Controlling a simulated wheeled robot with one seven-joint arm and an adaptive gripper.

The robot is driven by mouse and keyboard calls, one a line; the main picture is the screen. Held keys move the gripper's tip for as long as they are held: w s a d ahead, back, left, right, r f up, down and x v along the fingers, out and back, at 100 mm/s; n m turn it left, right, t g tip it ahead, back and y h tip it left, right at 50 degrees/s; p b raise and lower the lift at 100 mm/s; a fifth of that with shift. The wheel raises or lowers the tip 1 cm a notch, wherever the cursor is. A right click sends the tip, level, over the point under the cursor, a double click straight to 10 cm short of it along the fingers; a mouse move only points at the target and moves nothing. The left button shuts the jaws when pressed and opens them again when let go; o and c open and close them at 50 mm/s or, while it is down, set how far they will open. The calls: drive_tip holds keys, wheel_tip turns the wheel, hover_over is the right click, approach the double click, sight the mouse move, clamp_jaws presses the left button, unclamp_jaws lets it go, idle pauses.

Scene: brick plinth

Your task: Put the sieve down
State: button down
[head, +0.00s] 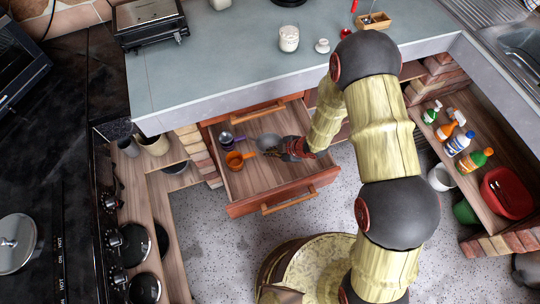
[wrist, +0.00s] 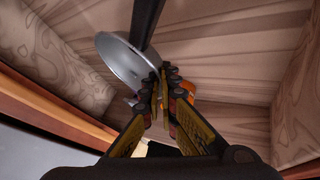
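The sieve (head: 268,142) shows as a round grey metal bowl over the open drawer, just left of my gripper (head: 287,149). In the wrist view the silver sieve (wrist: 121,62) is tilted, with its rim at my gripper's fingertips (wrist: 162,88). The fingers are nearly together and appear closed on its edge; the exact grip spot is hidden. A black bar (wrist: 147,20) runs up from beside the bowl; I cannot tell whether it is the sieve's handle. The open wooden drawer (head: 250,182) lies below my gripper. Whether the sieve touches the drawer floor is unclear.
An orange cup (head: 238,160) and a purple and silver utensil (head: 227,140) lie in the drawer's left part. The drawer's front and right floor look clear. The grey counter (head: 215,65) overhangs behind.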

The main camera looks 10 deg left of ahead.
sight(271, 160)
drive_tip(key=shift+w+a+f, duration=0.25)
drive_tip(key=shift+w+f, duration=0.05)
drive_tip(key=shift+f, duration=0.15)
drive_tip(key=shift+w+f+b, duration=0.1)
drive_tip(key=shift+f+b, duration=0.9)
drive_tip(key=shift+f, duration=0.55)
drive_tip(key=shift+f, duration=0.15)
drive_tip(key=c, duration=2)
unclamp_jaws()
drive_tip(key=shift+c, duration=0.2)
drive_tip(key=shift+d+r, duration=0.1)
drive_tip(key=shift+r, duration=0.3)
drive_tip(key=p+v, duration=0.4)
drive_tip(key=v, duration=0.7)
drive_tip(key=shift+d+r, duration=0.15)
drive_tip(key=shift+r, duration=0.05)
